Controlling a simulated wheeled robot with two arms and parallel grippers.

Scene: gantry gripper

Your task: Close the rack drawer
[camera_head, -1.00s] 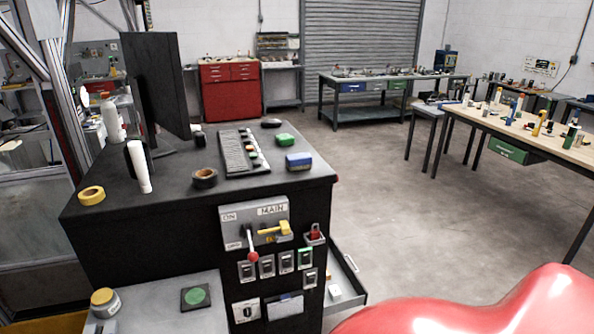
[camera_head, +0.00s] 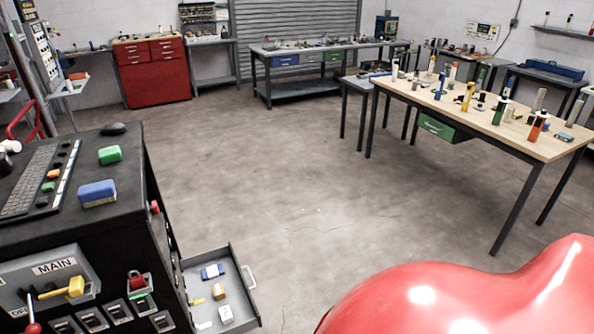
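The rack drawer (camera_head: 247,287) stands open, pulled out to the right from the side of the black cabinet (camera_head: 166,228) at the lower left. It is a grey tray with a light handle (camera_head: 249,276) on its outer front edge. Inside lie a blue and white item (camera_head: 213,271), a tan block (camera_head: 219,291) and a white item (camera_head: 226,314). Neither of my grippers is in view.
A large glossy red surface (camera_head: 450,295) fills the lower right. A wooden-topped table (camera_head: 480,115) with tools stands at the right, a long workbench (camera_head: 325,87) at the back, and a red cabinet (camera_head: 150,75) at back left. The middle floor is clear.

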